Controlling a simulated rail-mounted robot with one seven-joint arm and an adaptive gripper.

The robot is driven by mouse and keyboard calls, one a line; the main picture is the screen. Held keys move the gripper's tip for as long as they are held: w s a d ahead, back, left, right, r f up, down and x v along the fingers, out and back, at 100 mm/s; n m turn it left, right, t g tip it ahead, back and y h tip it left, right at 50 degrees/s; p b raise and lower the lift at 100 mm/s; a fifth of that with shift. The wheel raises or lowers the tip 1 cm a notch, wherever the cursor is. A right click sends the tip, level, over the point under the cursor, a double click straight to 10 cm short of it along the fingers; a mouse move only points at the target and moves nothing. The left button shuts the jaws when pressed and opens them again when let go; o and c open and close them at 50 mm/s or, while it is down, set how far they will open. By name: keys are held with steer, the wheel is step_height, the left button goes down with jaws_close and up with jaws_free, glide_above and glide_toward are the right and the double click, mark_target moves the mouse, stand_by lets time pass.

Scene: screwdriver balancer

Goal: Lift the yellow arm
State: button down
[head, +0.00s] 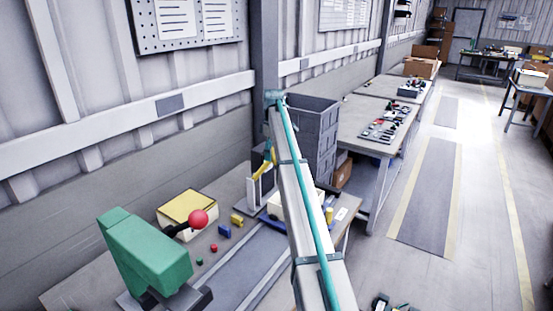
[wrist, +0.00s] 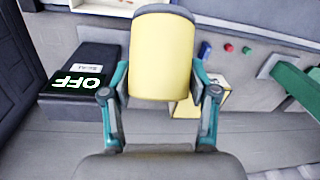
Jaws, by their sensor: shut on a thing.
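The yellow arm (head: 263,166) shows in the head view as a small tilted yellow piece at a grey-white stand on the near bench. In the wrist view the yellow arm (wrist: 162,58) is close up, a rounded yellow body with a grey end. My gripper (wrist: 160,82) is shut on it, with one teal finger on each side. In the head view my gripper is small and partly hidden beside my long grey-and-teal arm link. A black box (wrist: 82,82) with a lit sign reading OFF, upside down, is to the left in the wrist view.
A green machine with a red-knobbed lever (head: 150,250) stands at the front left of the bench. A yellow-topped box (head: 187,207) and small coloured blocks lie near it. Grey stacked bins (head: 315,130) stand behind my arm. The aisle at right is clear.

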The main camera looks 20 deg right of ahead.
steer(key=shift+w+a+r, duration=0.15)
steer(key=shift+w, duration=0.2)
steer(key=shift+c, duration=1.7)
jaws_free()
steer(key=shift+s, duration=0.1)
step_height(320, 180, up, 12)
steer(key=shift+w+d, duration=0.4)
